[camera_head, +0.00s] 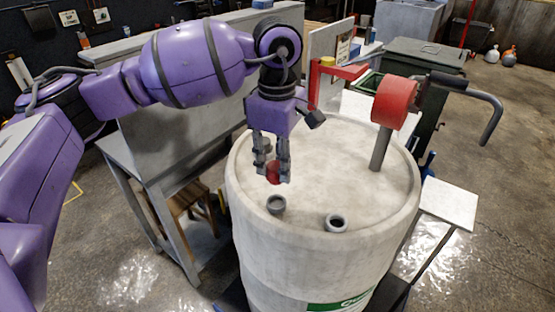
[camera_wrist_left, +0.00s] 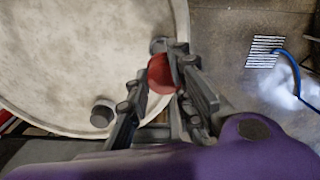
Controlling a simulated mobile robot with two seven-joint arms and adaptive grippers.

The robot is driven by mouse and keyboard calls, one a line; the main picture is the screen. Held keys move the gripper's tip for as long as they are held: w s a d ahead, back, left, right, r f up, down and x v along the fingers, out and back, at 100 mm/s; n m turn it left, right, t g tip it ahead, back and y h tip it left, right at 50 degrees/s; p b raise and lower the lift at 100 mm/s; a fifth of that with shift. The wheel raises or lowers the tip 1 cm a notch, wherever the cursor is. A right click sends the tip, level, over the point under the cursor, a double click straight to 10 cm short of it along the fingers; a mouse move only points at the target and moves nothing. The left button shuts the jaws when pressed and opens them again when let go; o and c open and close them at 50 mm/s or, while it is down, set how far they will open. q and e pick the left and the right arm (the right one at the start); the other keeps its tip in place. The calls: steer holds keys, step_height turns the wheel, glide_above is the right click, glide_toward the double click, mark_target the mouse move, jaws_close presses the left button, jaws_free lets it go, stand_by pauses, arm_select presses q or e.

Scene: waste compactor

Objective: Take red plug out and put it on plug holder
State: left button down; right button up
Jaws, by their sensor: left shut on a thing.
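The red plug (camera_head: 273,173) is held between the fingers of my left gripper (camera_head: 272,170), which points down over the top of the pale barrel (camera_head: 330,145). The plug also shows in the left wrist view (camera_wrist_left: 161,74). The plug appears apart from both, above the lid. I cannot tell which fitting is the plug holder. My right gripper is not in view.
A red-headed post (camera_head: 392,103) with a bent grey handle (camera_head: 484,112) rises from the barrel's right side. A red bracket (camera_head: 335,73) stands behind my gripper. A grey bench (camera_head: 170,125) stands left of the barrel. Most of the barrel's top is clear.

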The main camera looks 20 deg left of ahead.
mark_target(277, 181)
arm_select(q)
steer(key=shift+w+f, duration=0.15)
steer(key=shift+f, duration=0.55)
steer(key=shift+f+b, duration=0.7)
steer(key=shift+f, duration=1.55)
steer(key=shift+f, duration=0.2)
